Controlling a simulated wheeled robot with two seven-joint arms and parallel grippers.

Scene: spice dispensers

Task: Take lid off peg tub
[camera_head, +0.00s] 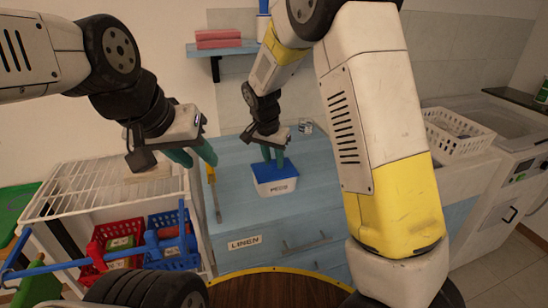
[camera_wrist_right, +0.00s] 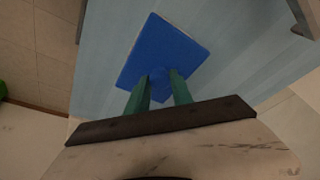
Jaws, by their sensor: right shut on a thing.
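The peg tub (camera_head: 277,187) is a small white box with a dark label on its front, standing on the light blue worktop. Its blue lid (camera_head: 268,170) sits on top of it; I see no clear gap between them. The lid fills the upper middle of the right wrist view (camera_wrist_right: 160,40). My left gripper (camera_head: 200,161) is open and empty, in the air left of the tub.
A white wire rack (camera_head: 100,190) stands at the left, with a red basket (camera_head: 117,240) and a blue basket (camera_head: 172,235) below. A yellow-handled tool (camera_head: 214,190) lies left of the tub. A white basket (camera_head: 455,140) is at the right. The worktop around the tub is mostly clear.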

